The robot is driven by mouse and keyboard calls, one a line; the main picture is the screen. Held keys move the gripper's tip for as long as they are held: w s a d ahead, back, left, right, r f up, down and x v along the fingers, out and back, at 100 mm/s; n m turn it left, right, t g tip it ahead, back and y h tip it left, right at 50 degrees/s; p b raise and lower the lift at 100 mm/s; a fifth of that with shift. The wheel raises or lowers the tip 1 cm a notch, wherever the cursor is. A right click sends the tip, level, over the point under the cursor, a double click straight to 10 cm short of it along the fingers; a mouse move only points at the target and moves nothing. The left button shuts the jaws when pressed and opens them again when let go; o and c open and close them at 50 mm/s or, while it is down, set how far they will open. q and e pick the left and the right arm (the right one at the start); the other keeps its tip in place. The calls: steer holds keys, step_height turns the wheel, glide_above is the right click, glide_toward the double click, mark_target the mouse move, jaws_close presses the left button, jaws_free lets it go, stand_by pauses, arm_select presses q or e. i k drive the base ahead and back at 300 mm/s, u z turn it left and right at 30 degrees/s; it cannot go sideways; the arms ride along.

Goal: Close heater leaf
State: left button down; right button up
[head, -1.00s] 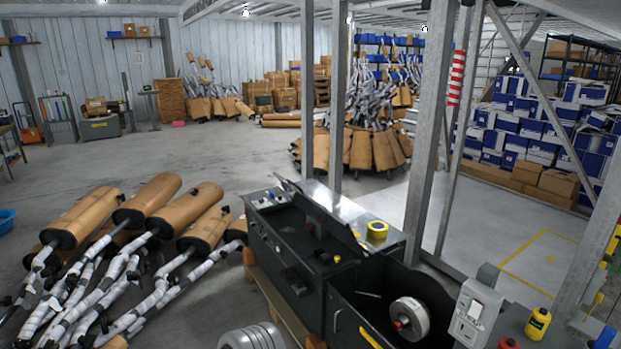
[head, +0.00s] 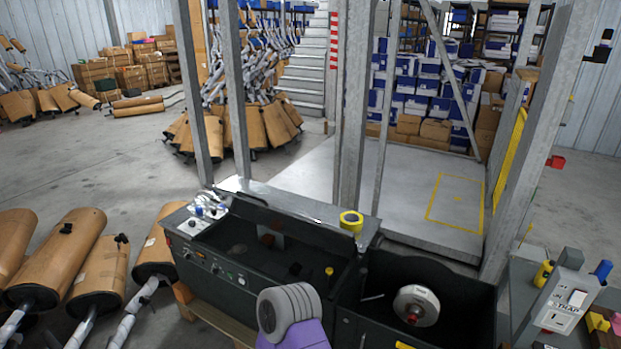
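A long black box-shaped unit (head: 240,290), which looks like the heater, stands in the lower middle of the head view. Its front has several knobs and buttons. Its top is open, and I see into its dark inside. A dark narrow panel, likely the leaf (head: 290,228), stands raised along the back edge of the opening. A grey ribbed and purple part, which looks like my own arm, shows at the bottom in front of the unit. Neither of my grippers is in view.
A second open black bin (head: 470,300) with a pale round wheel (head: 416,305) adjoins on the right. A yellow tape roll (head: 351,221) sits on the back ledge. Mufflers (head: 65,255) lie at left. Metal posts (head: 352,110) rise behind. Open floor lies behind left.

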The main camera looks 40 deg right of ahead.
mark_target(335, 239)
steer(key=z, duration=1.05)
steer(key=i, duration=1)
steer(key=z, duration=1.05)
